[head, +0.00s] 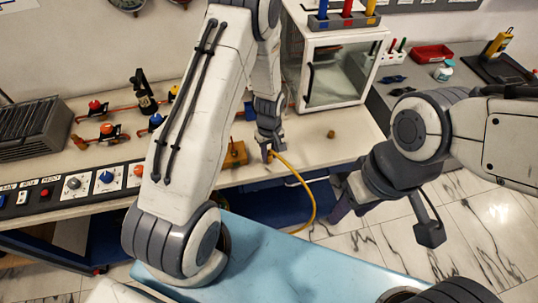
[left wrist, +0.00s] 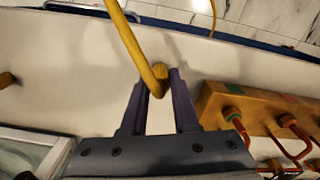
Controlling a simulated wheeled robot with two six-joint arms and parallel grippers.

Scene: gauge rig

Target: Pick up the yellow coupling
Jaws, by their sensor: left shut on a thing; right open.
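The yellow coupling is at the end of a yellow hose and sits between the fingers of my left gripper (head: 267,153). In the left wrist view the coupling (left wrist: 160,76) shows between the two purple fingertips of this gripper (left wrist: 160,82), which is shut on it. The yellow hose (head: 306,188) runs from the gripper over the table's front edge and hangs in a curve; it also crosses the top of the left wrist view (left wrist: 125,32). The fingers partly hide the coupling in the head view. My right gripper (head: 348,208) is open and empty, off the table's front edge.
A small brown knob (head: 331,134) stands on the white table (head: 345,150). A glass-fronted cabinet (head: 334,75) stands behind. A control panel (head: 88,187) is at left.

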